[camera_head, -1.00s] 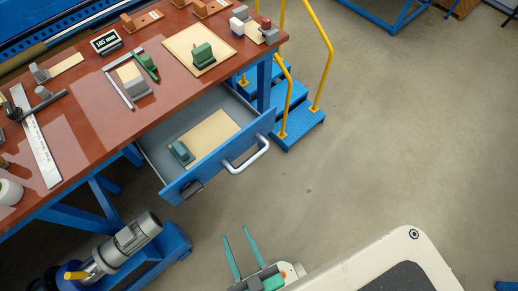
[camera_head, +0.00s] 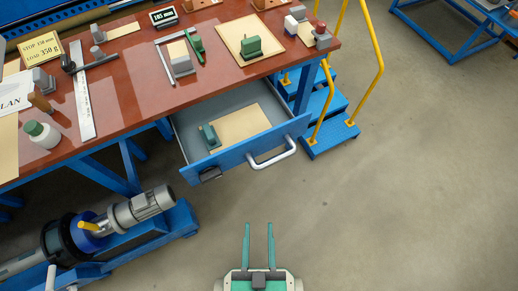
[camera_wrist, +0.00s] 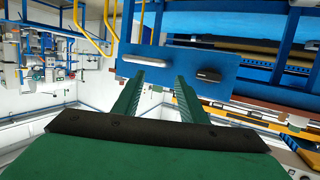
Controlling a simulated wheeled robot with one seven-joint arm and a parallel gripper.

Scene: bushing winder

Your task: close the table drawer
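The table drawer (camera_head: 222,158) is pulled out from under the red-brown table top (camera_head: 135,85). Its blue front carries a silver bar handle (camera_head: 272,158) and a dark latch-like block (camera_head: 210,174). A beige sheet and a green-grey block lie inside. My gripper (camera_head: 258,228) is open and empty, in front of the drawer and apart from it, its two teal fingers pointing toward it. In the wrist view the drawer front (camera_wrist: 178,72) with its handle (camera_wrist: 146,61) shows beyond the open fingers.
Blue steps with yellow rails (camera_head: 325,125) stand right of the drawer. A motor unit on a blue base (camera_head: 140,215) stands at lower left. Tools and blocks cover the table top. The grey floor (camera_head: 400,210) at right is clear.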

